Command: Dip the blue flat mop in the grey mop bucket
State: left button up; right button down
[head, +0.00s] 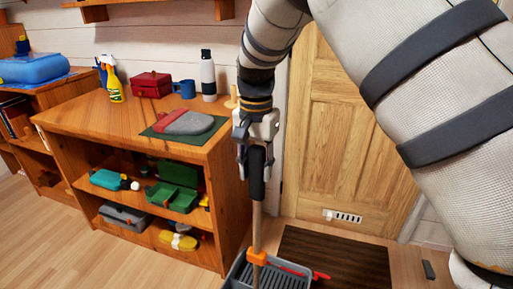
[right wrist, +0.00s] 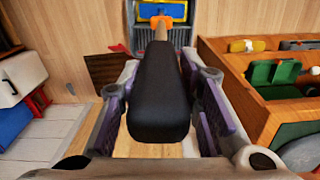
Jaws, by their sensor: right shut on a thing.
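The blue flat mop (head: 257,215) stands nearly upright, with a black grip, a pale shaft and an orange collar low down. My right gripper (head: 257,155) is shut on the black grip, which also fills the middle of the right wrist view (right wrist: 158,95). The grey mop bucket (head: 240,276) is at the bottom edge of the head view, with a ribbed tray. The shaft runs down to the bucket, but the mop's head is cut off there. In the right wrist view a blue patch shows around the collar; I cannot tell how deep it sits. My left gripper is out of view.
A wooden shelf unit (head: 95,118) stands left of the mop, with a grey and red cloth item (head: 186,122), a bottle (head: 208,75) and a red box (head: 151,84) on top. A dark mat (head: 335,262) lies before the wooden door (head: 345,140).

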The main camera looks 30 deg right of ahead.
aim_at(257, 185)
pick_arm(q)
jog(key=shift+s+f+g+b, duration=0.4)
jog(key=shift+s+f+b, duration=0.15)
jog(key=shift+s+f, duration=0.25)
pick_arm(e)
notch_tip(257, 185, down, 11)
jog(key=shift+r, duration=0.15)
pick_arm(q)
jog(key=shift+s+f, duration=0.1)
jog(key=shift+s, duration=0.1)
pick_arm(e)
jog(key=shift+f, duration=0.65)
notch_tip(257, 185, up, 7)
jog(key=shift+f+p, duration=0.15)
jog(key=shift+p, duration=0.4)
notch_tip(257, 185, up, 16)
jog(key=shift+r, duration=0.25)
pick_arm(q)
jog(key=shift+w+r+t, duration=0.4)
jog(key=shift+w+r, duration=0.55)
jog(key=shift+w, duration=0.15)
